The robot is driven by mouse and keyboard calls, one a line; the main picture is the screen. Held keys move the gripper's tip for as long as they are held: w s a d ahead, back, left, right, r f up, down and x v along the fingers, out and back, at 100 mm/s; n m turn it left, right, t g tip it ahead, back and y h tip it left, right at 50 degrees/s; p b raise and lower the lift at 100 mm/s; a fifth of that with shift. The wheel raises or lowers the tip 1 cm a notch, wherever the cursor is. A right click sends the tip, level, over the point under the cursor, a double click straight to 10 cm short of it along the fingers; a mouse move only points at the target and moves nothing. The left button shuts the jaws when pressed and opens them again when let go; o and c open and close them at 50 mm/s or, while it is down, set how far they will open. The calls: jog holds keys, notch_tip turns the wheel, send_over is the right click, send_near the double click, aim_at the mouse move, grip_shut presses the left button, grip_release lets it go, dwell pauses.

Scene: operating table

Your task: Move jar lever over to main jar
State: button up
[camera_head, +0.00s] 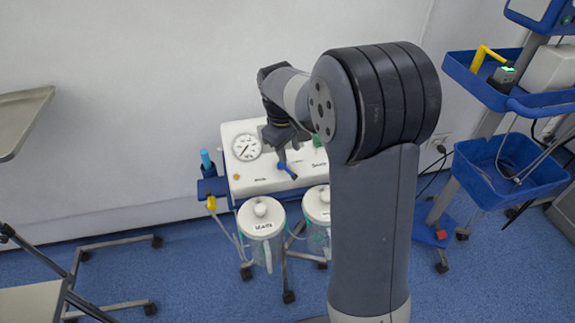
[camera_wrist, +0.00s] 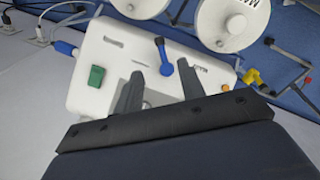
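The jar lever (camera_head: 287,170) is a small blue handle on the front face of a white suction unit (camera_head: 245,179). In the head view it slants down to the right. In the wrist view the blue lever (camera_wrist: 163,56) points up and slightly left, toward the gap between two jar lids. Two white-lidded jars hang below the unit: a left jar (camera_head: 262,222) and a right jar (camera_head: 317,207), partly hidden by my arm. Their lettering is too small to read surely. My gripper (camera_wrist: 160,70) is open, one finger either side of the lever's base; contact cannot be told.
The unit carries a round gauge (camera_head: 246,147), an orange knob (camera_head: 237,177) and a green switch (camera_wrist: 95,78). A yellow connector (camera_wrist: 252,77) and tubing lie beside it. A trolley with blue bins (camera_head: 505,165) stands at right, and a metal tray (camera_head: 22,120) at left.

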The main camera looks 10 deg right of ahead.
aim_at(294, 175)
jog(key=f, duration=0.3)
jog(key=d+f, duration=0.1)
jog(key=f, duration=0.3)
jog(key=f+b, duration=0.1)
jog(key=f, duration=0.2)
jog(key=shift+w+d+f, duration=0.15)
jog(key=shift+w+d, duration=0.1)
jog(key=shift+w, duration=0.15)
jog(key=shift+c, duration=0.6)
grip_shut()
